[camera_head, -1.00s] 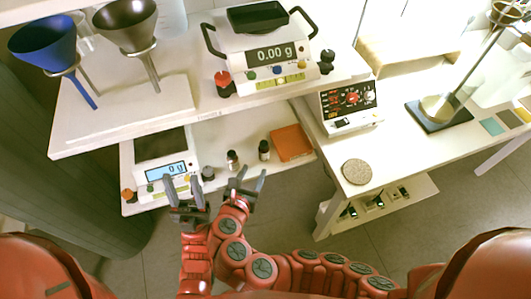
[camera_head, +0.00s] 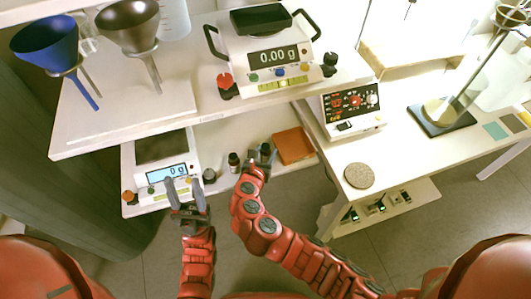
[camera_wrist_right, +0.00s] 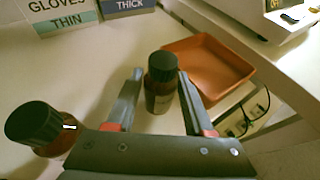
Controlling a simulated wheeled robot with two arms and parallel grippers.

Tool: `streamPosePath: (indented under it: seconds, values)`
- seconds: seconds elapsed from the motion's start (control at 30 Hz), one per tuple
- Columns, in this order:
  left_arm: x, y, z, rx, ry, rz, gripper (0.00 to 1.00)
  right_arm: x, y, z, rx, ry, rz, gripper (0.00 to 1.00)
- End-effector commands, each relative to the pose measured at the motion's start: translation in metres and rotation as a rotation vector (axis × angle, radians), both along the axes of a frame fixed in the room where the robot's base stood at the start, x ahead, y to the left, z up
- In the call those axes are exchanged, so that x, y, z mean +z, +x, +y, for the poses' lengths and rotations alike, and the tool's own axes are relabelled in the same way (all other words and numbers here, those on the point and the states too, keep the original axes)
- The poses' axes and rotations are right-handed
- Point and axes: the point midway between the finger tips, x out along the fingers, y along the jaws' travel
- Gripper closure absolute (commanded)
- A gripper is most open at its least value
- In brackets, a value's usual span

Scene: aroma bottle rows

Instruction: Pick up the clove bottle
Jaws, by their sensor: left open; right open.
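Small dark bottles with black caps stand on the lower shelf; I cannot read which is clove. In the head view my right gripper (camera_head: 260,156) largely hides that bottle. A second bottle (camera_head: 234,161) stands just left of it and also shows in the right wrist view (camera_wrist_right: 42,128). A dark-capped item (camera_head: 209,175) sits further left. My left gripper (camera_head: 185,184) is open and empty before the lower scale.
An orange tray (camera_head: 293,146) lies just right of the bottles. A lower scale (camera_head: 166,172) stands to the left. The upper shelf with another scale (camera_head: 270,58) overhangs behind. Glove boxes (camera_wrist_right: 62,14) stand at the back in the right wrist view.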

Motion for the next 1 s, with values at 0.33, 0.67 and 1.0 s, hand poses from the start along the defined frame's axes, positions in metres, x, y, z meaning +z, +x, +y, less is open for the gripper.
streamPosePath:
  seconds: [0.33, 0.67, 1.0]
  values:
    - [0.0, 0.0, 0.0, 0.0, 0.0, 0.0, 0.5, -0.001, 0.001, 0.0, 0.001, -0.001, 0.0, 0.74]
    - [0.0, 0.0, 0.0, 0.0, 0.0, 0.0, 0.5, -0.001, 0.001, 0.0, 0.001, -0.001, 0.0, 1.0]
    - [0.0, 0.0, 0.0, 0.0, 0.0, 0.0, 0.5, 0.015, 0.001, 0.0, 0.001, 0.001, -0.004, 1.0]
